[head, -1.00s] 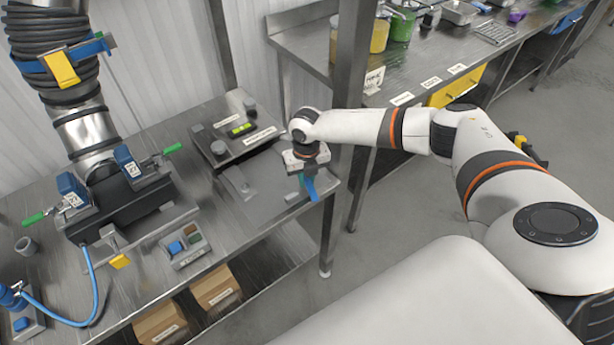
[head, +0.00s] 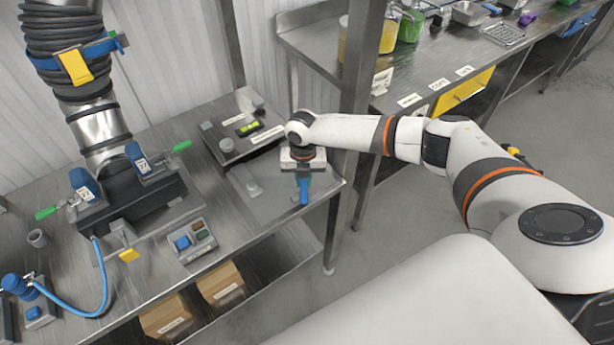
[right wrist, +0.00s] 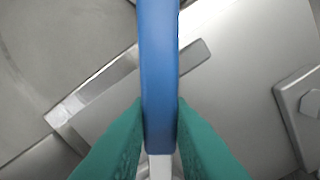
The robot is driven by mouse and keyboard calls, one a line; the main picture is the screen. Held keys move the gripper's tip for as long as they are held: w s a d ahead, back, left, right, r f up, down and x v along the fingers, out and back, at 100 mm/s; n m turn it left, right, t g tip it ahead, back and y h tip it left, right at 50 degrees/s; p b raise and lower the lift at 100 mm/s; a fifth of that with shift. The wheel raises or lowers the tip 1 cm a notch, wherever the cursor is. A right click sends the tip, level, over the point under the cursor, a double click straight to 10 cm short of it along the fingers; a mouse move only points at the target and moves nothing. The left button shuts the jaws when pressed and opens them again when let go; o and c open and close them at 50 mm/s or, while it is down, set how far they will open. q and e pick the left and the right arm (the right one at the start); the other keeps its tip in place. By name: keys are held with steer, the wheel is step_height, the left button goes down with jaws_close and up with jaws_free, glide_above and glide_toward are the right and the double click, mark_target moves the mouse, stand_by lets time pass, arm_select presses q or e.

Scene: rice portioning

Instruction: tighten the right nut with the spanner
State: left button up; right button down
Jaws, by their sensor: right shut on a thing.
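My right gripper (head: 303,172) is over the right end of the near steel table, pointing down. In the right wrist view its green fingers (right wrist: 160,125) are shut on the spanner's blue handle (right wrist: 158,60). The blue handle also shows below the gripper in the head view (head: 304,191). The spanner's working end is not clear in either view. A small block with a hexagonal, nut-like top (right wrist: 312,103) is at the right edge of the right wrist view, apart from the handle. I cannot tell whether it is the right nut. My left gripper is out of view.
A grey plate (head: 270,205) lies under my right gripper. Left of it stand a black machine block (head: 145,200) with green handles and a button box (head: 190,240). A dark plate with a green level (head: 249,128) lies behind. A steel post (head: 362,100) stands close behind my right arm.

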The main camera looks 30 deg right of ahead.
steer(key=shift+w+a, duration=0.1)
steer(key=shift+a, duration=0.15)
steer(key=shift+w+a+m, duration=0.45)
steer(key=shift+a+m, duration=0.15)
steer(key=shift+m, duration=0.5)
steer(key=shift+s+d+n, duration=0.4)
steer(key=shift+d+n, duration=0.3)
steer(key=shift+n, duration=0.3)
steer(key=shift+s+d+n, duration=0.35)
steer(key=shift+d+n, duration=0.35)
steer(key=shift+n, duration=0.3)
steer(key=shift+r+p, duration=1.2)
steer(key=shift+r, duration=0.05)
steer(key=shift+r+p, duration=1.65)
steer(key=shift+r, duration=0.25)
